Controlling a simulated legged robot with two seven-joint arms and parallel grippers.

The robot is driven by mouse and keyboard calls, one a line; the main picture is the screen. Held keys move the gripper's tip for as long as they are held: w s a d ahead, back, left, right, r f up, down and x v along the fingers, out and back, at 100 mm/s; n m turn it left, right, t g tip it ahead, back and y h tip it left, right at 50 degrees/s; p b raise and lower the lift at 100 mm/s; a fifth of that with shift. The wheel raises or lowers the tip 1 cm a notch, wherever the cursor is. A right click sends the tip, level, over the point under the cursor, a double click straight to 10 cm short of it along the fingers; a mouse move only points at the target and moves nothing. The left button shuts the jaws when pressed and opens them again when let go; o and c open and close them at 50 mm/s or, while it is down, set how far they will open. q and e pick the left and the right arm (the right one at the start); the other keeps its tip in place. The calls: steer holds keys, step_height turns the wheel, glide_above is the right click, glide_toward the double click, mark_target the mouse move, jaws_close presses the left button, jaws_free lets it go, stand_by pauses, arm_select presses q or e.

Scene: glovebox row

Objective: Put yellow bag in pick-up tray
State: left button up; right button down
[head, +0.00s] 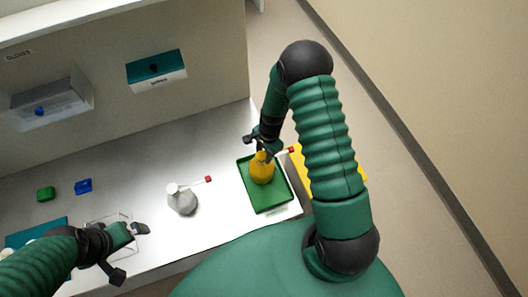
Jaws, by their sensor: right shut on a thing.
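The yellow bag (262,170) is a small rounded yellow shape with a narrow top. It appears over the green tray (271,204) near the right end of the bench. I cannot tell whether its base touches the tray floor. My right gripper (262,151) is shut on the top of the yellow bag from above, and its fingers partly hide that top. A thin pale stick with a red end (291,150) shows beside the gripper. My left gripper (129,252) is open and empty over the front left of the bench, near a clear box (107,222).
A grey-white flask-like thing (183,202) with a red-ended stick stands left of the tray. A green block (46,194) and a blue block (83,186) lie further left. A teal box (157,72) and a clear bin (47,101) are on the back wall. A yellow surface (298,160) is partly hidden behind my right arm.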

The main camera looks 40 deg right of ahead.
steer(key=shift+d, duration=0.1)
steer(key=c, duration=0.9)
jaws_free()
steer(key=shift+s, duration=0.15)
steer(key=shift+r, duration=0.15)
step_height(320, 180, up, 11)
steer(key=b, duration=0.3)
steer(key=shift+s+a+r+n+t+h, duration=0.3)
steer(key=shift+s+a+r+n, duration=1.2)
steer(key=shift+n, duration=1.25)
steer(key=shift+s+a+r+n+t+h, duration=0.1)
steer(key=shift+s+a+r+n+t, duration=0.35)
steer(key=shift+s+a+r+n, duration=1.25)
steer(key=shift+s+a+r+n+t+h, duration=0.3)
steer(key=shift+s+a+r+n, duration=0.5)
steer(key=shift+s+a+n, duration=1.95)
